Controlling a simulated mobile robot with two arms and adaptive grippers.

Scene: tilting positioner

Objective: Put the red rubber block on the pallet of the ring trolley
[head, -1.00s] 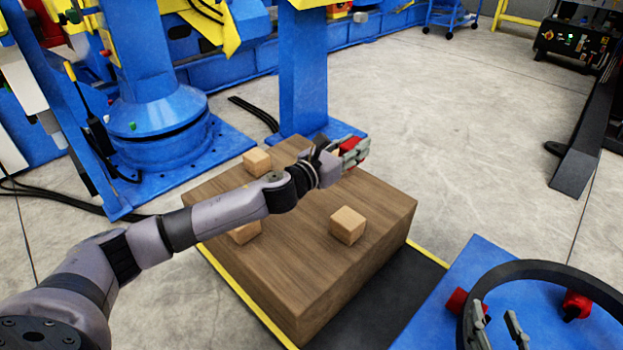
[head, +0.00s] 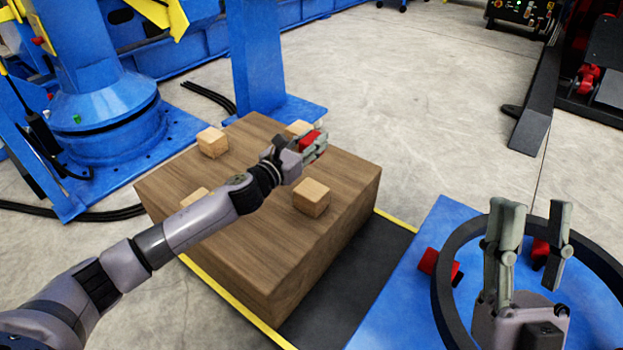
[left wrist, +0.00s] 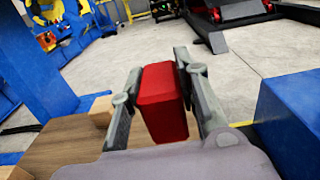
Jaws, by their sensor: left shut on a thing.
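The red rubber block (head: 310,141) is held between the fingers of my left gripper (head: 314,149), above the far part of the wooden box. In the left wrist view the red rubber block (left wrist: 162,103) stands upright between the two fingers, clear of the wood below. The ring trolley shows at the lower right as a blue pallet (head: 395,310) with a dark ring (head: 445,290) on it. Red blocks sit at the ring, one at its left edge (head: 429,261) and one behind my right gripper. My right gripper (head: 536,215) is open and empty, its fingers apart above the ring.
The wooden box (head: 245,235) carries several small wooden blocks, one (head: 311,198) close to my left gripper. A blue post (head: 258,60) stands behind it. A dark mat (head: 340,285) with yellow edging lies between box and trolley. Open floor (head: 420,110) lies beyond.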

